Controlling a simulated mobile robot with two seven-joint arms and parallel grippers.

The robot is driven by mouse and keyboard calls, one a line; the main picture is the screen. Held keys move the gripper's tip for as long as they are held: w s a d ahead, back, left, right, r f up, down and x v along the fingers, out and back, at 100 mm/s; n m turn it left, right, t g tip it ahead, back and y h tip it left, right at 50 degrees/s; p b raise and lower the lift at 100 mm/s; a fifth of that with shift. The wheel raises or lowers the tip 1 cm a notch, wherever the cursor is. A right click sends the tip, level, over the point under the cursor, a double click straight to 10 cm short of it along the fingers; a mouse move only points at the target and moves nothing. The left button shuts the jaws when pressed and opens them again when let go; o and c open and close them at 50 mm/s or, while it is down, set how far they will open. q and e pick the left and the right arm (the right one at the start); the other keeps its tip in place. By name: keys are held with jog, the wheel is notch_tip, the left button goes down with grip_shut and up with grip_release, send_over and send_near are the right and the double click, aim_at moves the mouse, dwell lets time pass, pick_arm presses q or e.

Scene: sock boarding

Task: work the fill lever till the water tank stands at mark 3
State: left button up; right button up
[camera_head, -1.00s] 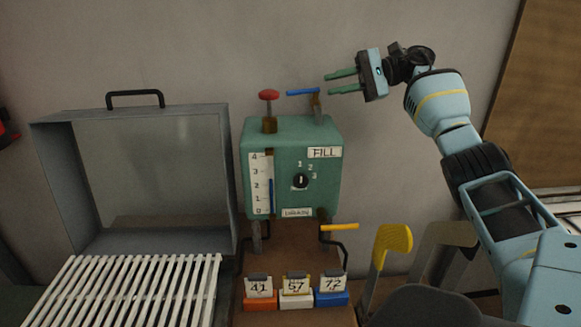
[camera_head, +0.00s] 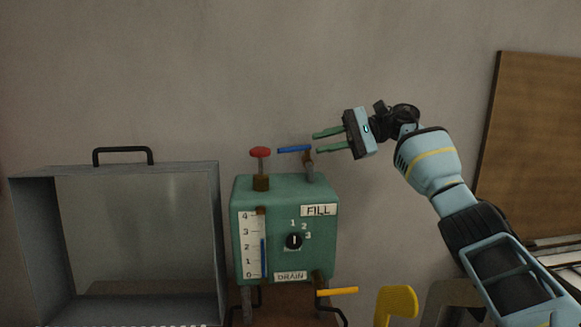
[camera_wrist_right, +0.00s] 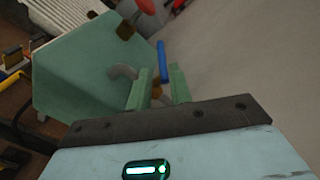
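The teal water tank (camera_head: 255,197) stands against the wall, with a white gauge (camera_head: 248,255) on its front. The gauge's blue column (camera_head: 263,258) tops out between marks 2 and 3. The blue fill lever (camera_head: 294,149) sits on the tank's top right, above the FILL label (camera_head: 318,211). My right gripper (camera_head: 316,144) is open and empty, its fingertips just right of the lever's end. In the right wrist view the blue lever (camera_wrist_right: 162,60) shows just beyond the gap between the open fingers (camera_wrist_right: 160,85). My left gripper is out of view.
A red knob (camera_head: 259,152) stands on the tank's top left. A yellow lever (camera_head: 337,291) sticks out at the lower right, near the DRAIN label (camera_head: 290,276). A grey glass-fronted box (camera_head: 212,240) stands left of the tank. The wall above is clear.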

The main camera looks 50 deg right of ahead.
aim_at(292, 148)
jog(key=shift+x, duration=3.9)
jog(key=shift+r, duration=0.1)
grip_shut()
